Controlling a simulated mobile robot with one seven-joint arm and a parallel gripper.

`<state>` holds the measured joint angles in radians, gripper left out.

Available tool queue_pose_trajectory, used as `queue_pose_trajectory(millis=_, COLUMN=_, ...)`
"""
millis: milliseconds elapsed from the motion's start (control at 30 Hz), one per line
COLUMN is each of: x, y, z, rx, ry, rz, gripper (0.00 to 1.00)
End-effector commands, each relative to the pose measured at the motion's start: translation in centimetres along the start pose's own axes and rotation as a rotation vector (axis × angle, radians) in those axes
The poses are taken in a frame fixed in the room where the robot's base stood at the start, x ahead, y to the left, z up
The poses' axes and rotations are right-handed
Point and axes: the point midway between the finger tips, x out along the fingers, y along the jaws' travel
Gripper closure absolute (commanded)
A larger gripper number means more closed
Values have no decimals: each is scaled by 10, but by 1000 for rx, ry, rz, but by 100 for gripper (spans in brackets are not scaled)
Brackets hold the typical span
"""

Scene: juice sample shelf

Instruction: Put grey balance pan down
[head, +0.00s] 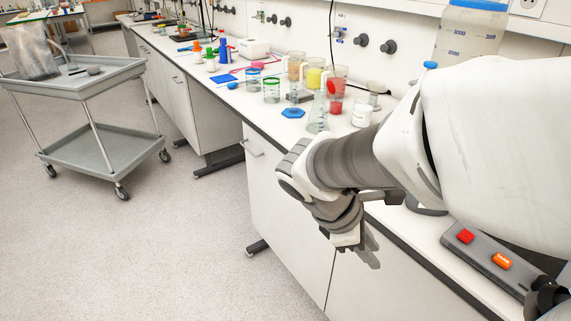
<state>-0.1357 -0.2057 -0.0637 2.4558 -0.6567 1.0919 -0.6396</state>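My gripper (347,238) hangs in front of the bench's white cabinet fronts, below the bench-top edge. I cannot surely identify a grey balance pan. A small grey rounded object (95,70) lies on the trolley's top shelf, far left of my gripper, but I cannot tell what it is. A low grey device (300,97) stands among the glassware on the bench, partly hidden by it.
The white bench (262,113) holds several beakers, a conical flask (318,115) and a blue hexagonal dish (293,113). A grey caddy (480,262) with red and orange items is at the right front. A grey trolley (75,88) stands at left. The floor between is clear.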

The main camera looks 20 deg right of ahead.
Motion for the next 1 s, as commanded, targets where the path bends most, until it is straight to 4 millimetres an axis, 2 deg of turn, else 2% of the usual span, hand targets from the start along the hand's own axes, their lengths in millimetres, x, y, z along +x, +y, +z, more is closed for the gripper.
queue_pose_trajectory(millis=33, x=-22, y=0, z=4, rx=156, ry=108, rz=42, gripper=73)
queue_pose_trajectory(millis=300, x=-75, y=-25, z=-21, rx=774, ry=503, rz=-68, gripper=73)
queue_pose_trajectory(millis=500, x=-110, y=-32, z=-31, rx=1070, ry=712, rz=-171, gripper=73)
queue_pose_trajectory(millis=667, x=-122, y=-34, z=-34, rx=1161, ry=779, rz=-212, gripper=73)
queue_pose_trajectory(millis=1000, x=-124, y=-34, z=-34, rx=1169, ry=783, rz=-218, gripper=73)
